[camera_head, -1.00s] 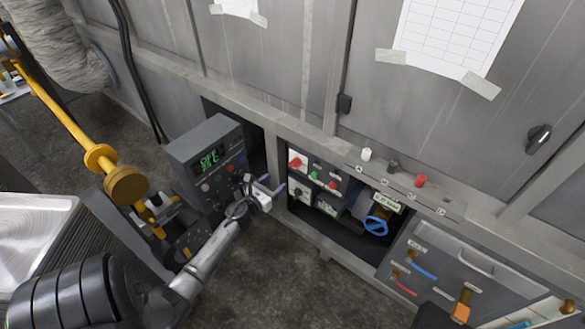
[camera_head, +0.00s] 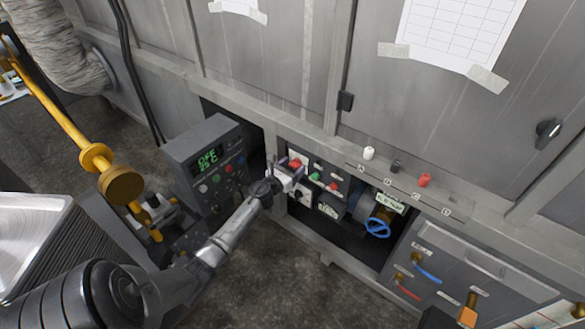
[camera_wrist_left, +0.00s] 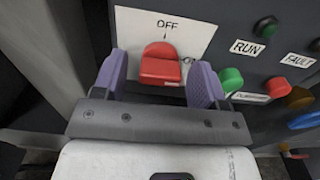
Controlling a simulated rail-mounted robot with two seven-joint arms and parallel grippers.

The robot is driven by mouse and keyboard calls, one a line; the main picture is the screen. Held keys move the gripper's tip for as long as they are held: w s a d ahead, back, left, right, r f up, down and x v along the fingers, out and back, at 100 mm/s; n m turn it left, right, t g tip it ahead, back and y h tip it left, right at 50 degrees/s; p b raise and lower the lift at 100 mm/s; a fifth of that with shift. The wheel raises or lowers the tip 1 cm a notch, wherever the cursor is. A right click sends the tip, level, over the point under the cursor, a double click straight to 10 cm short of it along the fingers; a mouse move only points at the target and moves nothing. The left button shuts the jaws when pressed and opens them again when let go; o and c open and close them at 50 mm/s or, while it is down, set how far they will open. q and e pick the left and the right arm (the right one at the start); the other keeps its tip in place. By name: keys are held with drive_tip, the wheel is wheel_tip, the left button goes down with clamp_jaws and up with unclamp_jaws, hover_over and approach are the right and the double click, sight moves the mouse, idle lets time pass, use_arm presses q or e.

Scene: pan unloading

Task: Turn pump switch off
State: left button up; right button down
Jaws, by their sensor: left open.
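The pump switch is a red knob (camera_wrist_left: 160,66) on a white plate marked OFF above it and ON to its right. It also shows in the head view (camera_head: 296,163), on the control panel in the cabinet opening. Its setting is hard to tell. My left gripper (camera_wrist_left: 159,76) is open, with its purple fingers on either side of the red knob in the wrist view. Gaps show between the fingers and the knob; contact is not visible. In the head view the left gripper (camera_head: 288,170) is right at the panel front. My right gripper is not in view.
Beside the switch are a green button (camera_wrist_left: 230,80), a red button (camera_wrist_left: 277,87) and RUN and FAULT labels. A grey box with a green display (camera_head: 208,160) stands left of the gripper. A blue valve wheel (camera_head: 377,228) sits to the right.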

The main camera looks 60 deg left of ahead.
use_arm(q)
drive_tip(key=shift+c, duration=0.5)
drive_tip(key=shift+c, duration=0.7)
drive_tip(key=c, duration=0.7)
